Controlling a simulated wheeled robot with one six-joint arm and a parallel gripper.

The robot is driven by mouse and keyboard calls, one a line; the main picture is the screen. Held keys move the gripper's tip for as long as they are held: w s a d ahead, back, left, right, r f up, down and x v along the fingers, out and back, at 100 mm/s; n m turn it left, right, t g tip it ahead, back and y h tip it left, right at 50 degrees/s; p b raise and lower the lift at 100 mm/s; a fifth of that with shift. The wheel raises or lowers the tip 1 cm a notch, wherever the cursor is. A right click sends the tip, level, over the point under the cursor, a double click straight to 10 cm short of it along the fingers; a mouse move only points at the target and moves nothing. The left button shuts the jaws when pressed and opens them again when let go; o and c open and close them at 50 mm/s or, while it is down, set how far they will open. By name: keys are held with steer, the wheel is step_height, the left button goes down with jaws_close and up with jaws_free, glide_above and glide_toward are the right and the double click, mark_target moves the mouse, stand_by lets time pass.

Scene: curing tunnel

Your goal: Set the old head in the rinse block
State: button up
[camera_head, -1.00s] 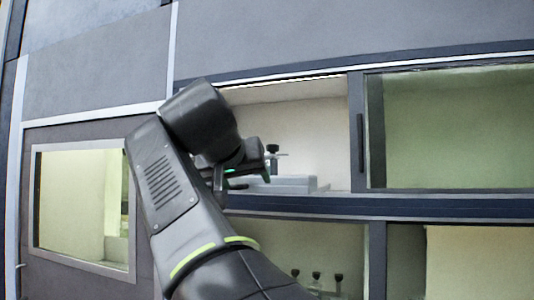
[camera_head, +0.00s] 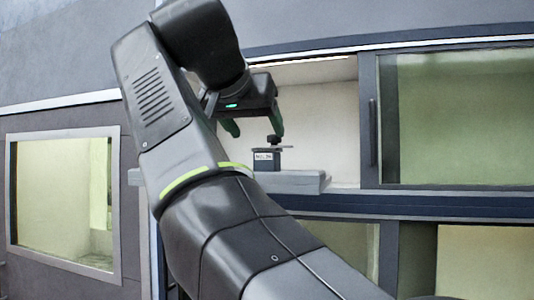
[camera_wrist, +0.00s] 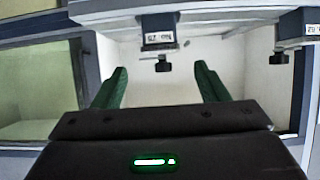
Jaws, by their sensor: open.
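My gripper (camera_head: 254,128) is open and empty, with green fingers pointing down over a dark labelled block (camera_head: 267,158) topped by a dark knob. The block stands upright on a light grey ledge (camera_head: 310,182) in the open bay. In the wrist view, the same kind of block (camera_wrist: 158,38) and its knob (camera_wrist: 163,66) lie between the finger lines, apart from the fingers (camera_wrist: 160,82). A second labelled block (camera_wrist: 291,30) with a knob stands to the right there. The labels are too blurred to read surely, so I cannot tell which part is the old head or the rinse block.
A dark-framed glass panel (camera_head: 460,120) with a handle (camera_head: 373,132) borders the bay on the right. A window (camera_head: 62,200) is at the left. A dark rail (camera_head: 440,203) runs below the bay. My arm hides much of the lower bays.

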steer(key=b+x, duration=0.1)
steer(key=x, duration=0.6)
steer(key=shift+w+f, duration=0.1)
steer(key=shift+w, duration=0.2)
steer(key=shift+c, duration=0.4)
steer(key=c, duration=0.9)
steer(key=shift+c, duration=0.3)
step_height(320, 180, up, 5)
steer(key=p, duration=0.4)
steer(key=shift+f, duration=0.15)
steer(key=shift+w+r, duration=0.1)
steer(key=shift+r, duration=0.55)
